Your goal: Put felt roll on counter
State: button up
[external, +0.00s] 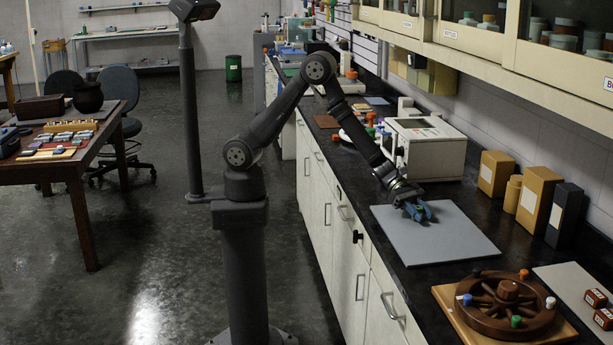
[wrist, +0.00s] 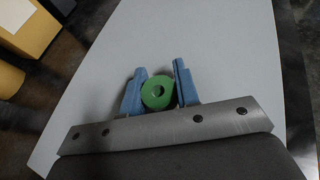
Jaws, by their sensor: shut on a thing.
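In the wrist view a green felt roll (wrist: 147,95), round with a hole in its middle, sits between the two blue fingers of my gripper (wrist: 158,88). The fingers are shut on its sides. In the external view my gripper (external: 421,211) is over the grey mat (external: 440,243) on the black counter (external: 402,275). The roll is hidden by the fingers there. I cannot tell whether the roll touches the mat.
A white machine (external: 428,148) stands behind the mat. Yellow boxes (external: 537,200) and a black box (external: 564,214) line the wall. A wooden wheel (external: 506,303) lies on a board in front. The mat around my gripper is clear.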

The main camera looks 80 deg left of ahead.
jog(key=shift+f, duration=0.25)
jog(key=shift+f, duration=0.1)
jog(key=o, duration=1)
jog(key=shift+a+r, duration=0.1)
jog(key=shift+r, duration=0.2)
notch_tip(320, 180, up, 4)
send_over(399, 210)
jog(key=shift+a, duration=0.1)
jog(key=shift+o, duration=0.6)
jog(key=shift+s+a+r, duration=0.2)
jog(key=shift+s+a, duration=0.05)
jog(key=shift+a, duration=0.15)
